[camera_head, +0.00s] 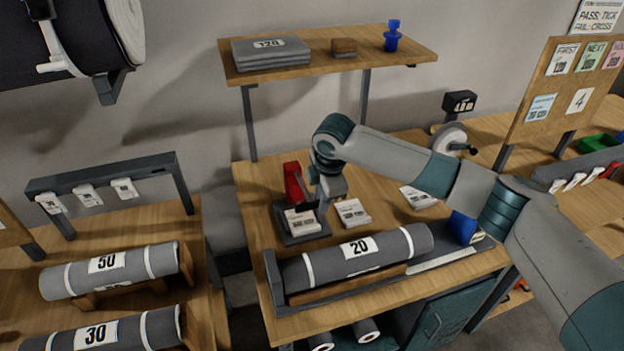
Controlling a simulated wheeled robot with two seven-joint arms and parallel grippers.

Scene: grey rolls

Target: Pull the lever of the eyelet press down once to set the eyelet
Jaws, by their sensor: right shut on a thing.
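The eyelet press stands on the middle table, with a red upright body (293,183) and a dark base (283,236). A white labelled tag (303,221) lies at the front of the base, under the press head. My right arm comes in from the right, and its gripper (325,196) points down just right of the red body. The right gripper is shut on the press lever, which is mostly hidden behind the fingers and wrist. The eyelet itself is too small to make out. My left gripper is out of view.
White labelled stacks (352,212) lie right of the press. A grey roll marked 20 (358,256) lies in a trough in front. A blue block (463,228) sits at the trough's right end. A shelf (330,57) stands above and behind. Rolls lie on the left table.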

